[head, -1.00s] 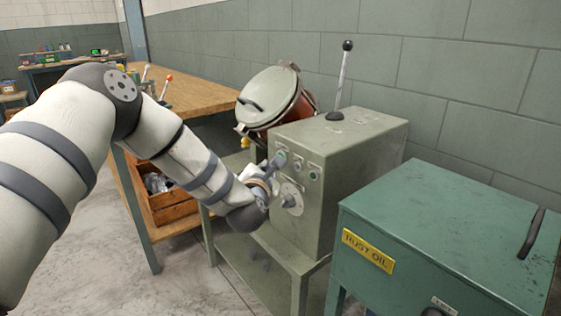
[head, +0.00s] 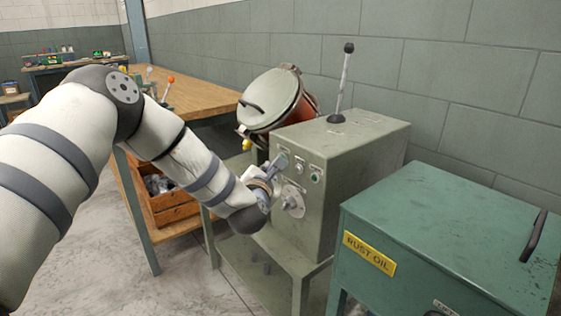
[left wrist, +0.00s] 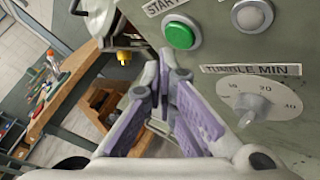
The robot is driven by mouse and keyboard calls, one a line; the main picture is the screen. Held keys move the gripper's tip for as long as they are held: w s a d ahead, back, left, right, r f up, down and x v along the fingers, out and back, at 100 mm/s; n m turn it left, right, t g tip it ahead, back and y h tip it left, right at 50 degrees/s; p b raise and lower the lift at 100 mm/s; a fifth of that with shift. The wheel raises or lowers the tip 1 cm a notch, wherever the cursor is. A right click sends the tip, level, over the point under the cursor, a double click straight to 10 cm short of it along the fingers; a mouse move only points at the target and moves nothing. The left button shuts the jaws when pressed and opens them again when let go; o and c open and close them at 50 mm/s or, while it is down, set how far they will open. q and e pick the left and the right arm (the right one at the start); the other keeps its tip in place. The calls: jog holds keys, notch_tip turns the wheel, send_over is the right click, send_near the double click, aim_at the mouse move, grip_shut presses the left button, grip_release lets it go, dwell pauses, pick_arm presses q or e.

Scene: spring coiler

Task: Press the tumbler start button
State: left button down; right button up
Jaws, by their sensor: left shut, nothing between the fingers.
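The tumbler's grey-green control box (head: 345,150) stands on a stand, with a tilted, lidded drum (head: 270,100) behind it. In the left wrist view the green start button (left wrist: 179,36) sits on the panel beneath a START label. My left gripper (head: 277,164) is at the upper left of the panel front, and its fingers hide part of that corner in the head view. In the left wrist view its fingertips (left wrist: 159,62) are together and empty, just below and left of the button. I cannot tell whether they touch the panel. My right gripper is not in view.
A pale round button (left wrist: 251,15) and the TUMBLE MIN dial (left wrist: 255,105) lie right of the start button. A black-knobbed lever (head: 343,80) rises from the box top. A green RUST OIL tank (head: 450,225) stands at right, a wooden bench (head: 190,95) behind my arm.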

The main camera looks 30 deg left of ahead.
pick_arm(q)
jog(key=shift+w, duration=0.1)
dwell(0.3)
jog(key=shift+w+d, duration=0.15)
jog(key=shift+w, duration=0.15)
